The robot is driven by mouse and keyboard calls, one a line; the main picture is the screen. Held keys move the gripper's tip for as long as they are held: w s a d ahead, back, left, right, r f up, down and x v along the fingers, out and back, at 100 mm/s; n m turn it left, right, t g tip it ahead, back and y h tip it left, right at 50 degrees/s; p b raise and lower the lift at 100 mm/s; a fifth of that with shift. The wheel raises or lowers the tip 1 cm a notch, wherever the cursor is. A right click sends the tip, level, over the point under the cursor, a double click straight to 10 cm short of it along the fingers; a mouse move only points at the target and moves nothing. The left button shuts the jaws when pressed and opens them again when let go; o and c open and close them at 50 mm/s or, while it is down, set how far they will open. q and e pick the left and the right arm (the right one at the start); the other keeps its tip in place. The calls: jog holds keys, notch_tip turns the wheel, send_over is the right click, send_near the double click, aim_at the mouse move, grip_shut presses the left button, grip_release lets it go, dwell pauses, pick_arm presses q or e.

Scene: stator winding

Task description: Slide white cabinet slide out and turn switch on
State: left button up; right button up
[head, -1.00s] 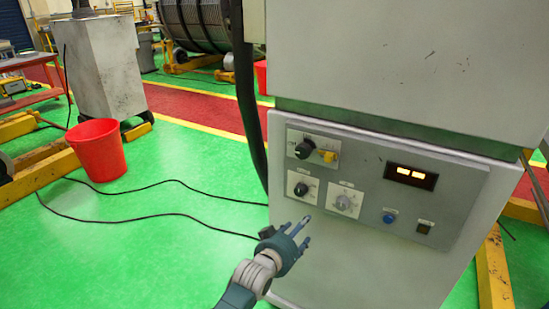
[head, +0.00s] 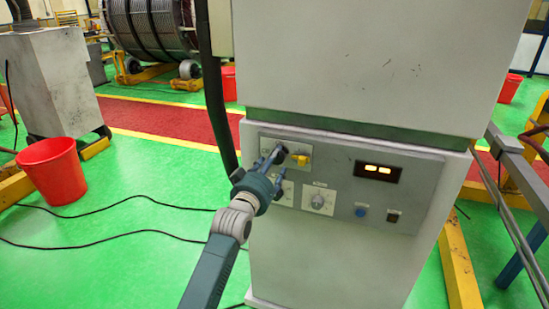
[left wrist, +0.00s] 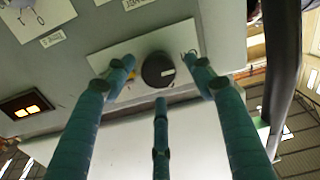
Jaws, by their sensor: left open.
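The white cabinet (head: 340,262) stands in front of me with a grey control panel (head: 410,190). A black rotary switch knob (head: 283,150) sits at the panel's upper left beside a yellow part (head: 305,152). My left gripper (head: 273,161) is open at this knob. In the left wrist view the knob (left wrist: 158,70) lies between the spread fingers (left wrist: 160,82), two at its sides and one below. I cannot tell whether they touch it. A separate sliding part is not clearly seen. My right gripper is not in view.
The panel also has a grey knob (head: 317,202), a lit display (head: 377,171) and a blue button (head: 361,212). A red bucket (head: 52,172) and black cables lie on the green floor at left. Metal rails (head: 520,175) stand at right.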

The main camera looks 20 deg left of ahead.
pick_arm(q)
jog(key=shift+w+d, duration=0.1)
jog(key=shift+w, duration=0.7)
jog(key=c, duration=1.1)
jog(key=shift+c, duration=0.2)
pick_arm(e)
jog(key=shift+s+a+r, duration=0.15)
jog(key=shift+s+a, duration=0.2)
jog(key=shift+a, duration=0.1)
